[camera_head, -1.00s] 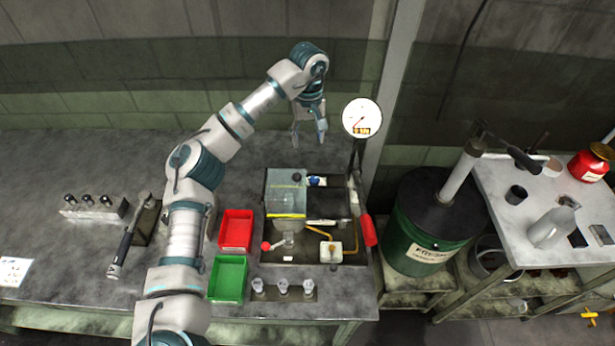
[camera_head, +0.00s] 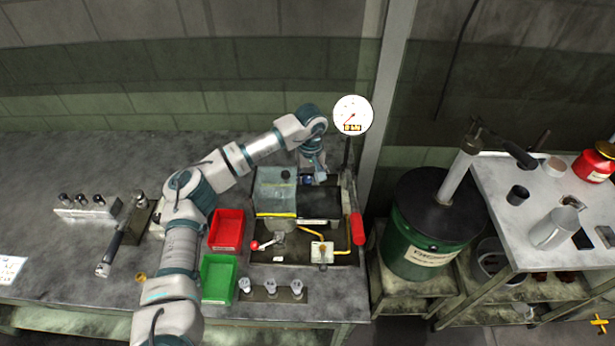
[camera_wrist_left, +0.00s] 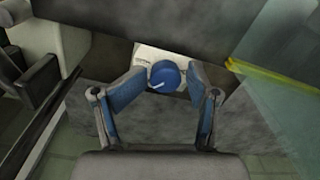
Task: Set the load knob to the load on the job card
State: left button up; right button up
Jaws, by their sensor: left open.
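The load knob (camera_wrist_left: 167,75) is round and blue, with a white plate (camera_wrist_left: 150,55) with small print behind it. In the head view only a bit of blue (camera_head: 307,181) shows beside my gripper, on the far part of the machine. My left gripper (camera_wrist_left: 165,82) is open, its blue-padded fingers on either side of the knob; I cannot tell whether they touch it. In the head view my left gripper (camera_head: 314,177) points down at the machine. A white printed card (camera_head: 11,269), perhaps the job card, lies at the table's left edge; its text is unreadable.
A clear guard (camera_head: 275,192) with a yellow edge stands beside the knob. A dial gauge (camera_head: 352,115) and red-handled lever (camera_head: 357,229) are on the right. Red (camera_head: 227,230) and green (camera_head: 218,280) bins sit in front. The back left of the table (camera_head: 80,160) is clear.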

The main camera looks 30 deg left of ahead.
pick_arm(q)
jog(key=shift+d+r, duration=0.15)
jog(key=shift+d, duration=0.25)
jog(key=shift+d+r, duration=0.1)
jog(key=shift+c, duration=0.8)
jog(key=shift+s+a, duration=0.1)
jog(key=shift+a, duration=0.15)
jog(key=c, duration=0.4)
jog(key=shift+a, duration=0.85)
grip_shut()
jog(key=shift+a+f, duration=0.2)
jog(key=shift+f, duration=0.05)
jog(key=shift+d, duration=0.5)
jog(key=shift+f, duration=0.1)
jog(key=shift+a, duration=0.2)
